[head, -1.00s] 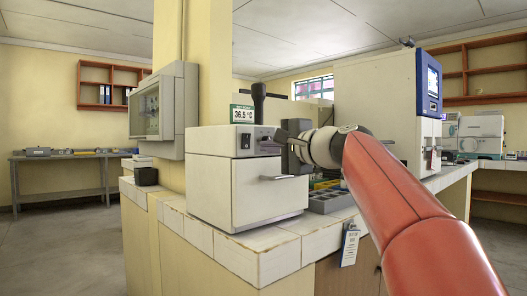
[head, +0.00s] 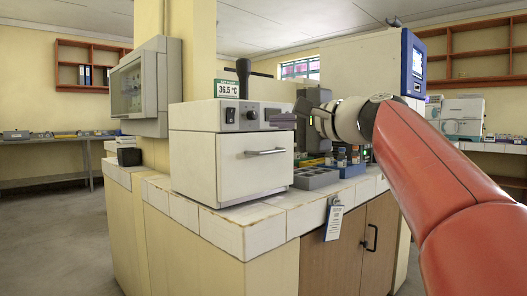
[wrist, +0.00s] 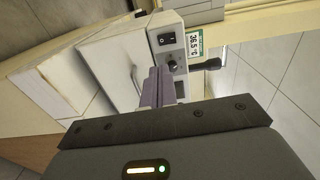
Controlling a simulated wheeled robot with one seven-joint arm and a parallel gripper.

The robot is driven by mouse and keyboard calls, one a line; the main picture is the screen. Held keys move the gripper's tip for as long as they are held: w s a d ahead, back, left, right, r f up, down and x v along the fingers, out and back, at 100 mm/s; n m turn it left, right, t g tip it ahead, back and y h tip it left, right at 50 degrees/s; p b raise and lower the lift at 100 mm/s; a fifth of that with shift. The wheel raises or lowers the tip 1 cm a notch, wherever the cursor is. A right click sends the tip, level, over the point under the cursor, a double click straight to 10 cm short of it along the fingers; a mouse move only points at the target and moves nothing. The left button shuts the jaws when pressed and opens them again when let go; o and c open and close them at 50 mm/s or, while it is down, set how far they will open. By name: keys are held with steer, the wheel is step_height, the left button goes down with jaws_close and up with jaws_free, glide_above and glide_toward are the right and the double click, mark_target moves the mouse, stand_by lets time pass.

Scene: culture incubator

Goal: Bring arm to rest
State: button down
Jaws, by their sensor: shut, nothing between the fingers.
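The white culture incubator (head: 235,160) stands on the tiled counter, its front door closed, with a horizontal handle (head: 266,152). Its display (head: 228,88) reads 36.5 °C. My gripper (head: 275,121) is in front of the incubator's upper right, level with its control panel. In the wrist view the fingers (wrist: 158,88) lie together and hold nothing. They point at the incubator's front, seen sideways there, with the switch and knob (wrist: 175,66) just beyond. I cannot tell the exact gap to the front.
A grey block with round wells (head: 314,178) and a blue rack of bottles (head: 345,165) stand right of the incubator, below my arm. A large white machine (head: 345,65) stands behind. A tag (head: 333,220) hangs from the counter edge. Floor at the left is clear.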

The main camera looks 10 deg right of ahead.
steer(key=s+d+f+n+g+h+p, duration=0.1)
steer(key=s+f+n+g+h, duration=0.2)
steer(key=s+f, duration=0.6)
steer(key=s+d+f+n+g+h+p, duration=0.1)
steer(key=s+f+n+g+h, duration=0.2)
steer(key=s+f, duration=0.6)
steer(key=s+d+f+n+g+h+p, duration=0.1)
steer(key=s+f+n+h, duration=0.3)
steer(key=f, duration=1.9)
steer(key=s+g, duration=0.1)
steer(key=s, duration=0.3)
steer(key=shift+s+n+g, duration=0.4)
steer(key=c, duration=2.2)
jaws_free()
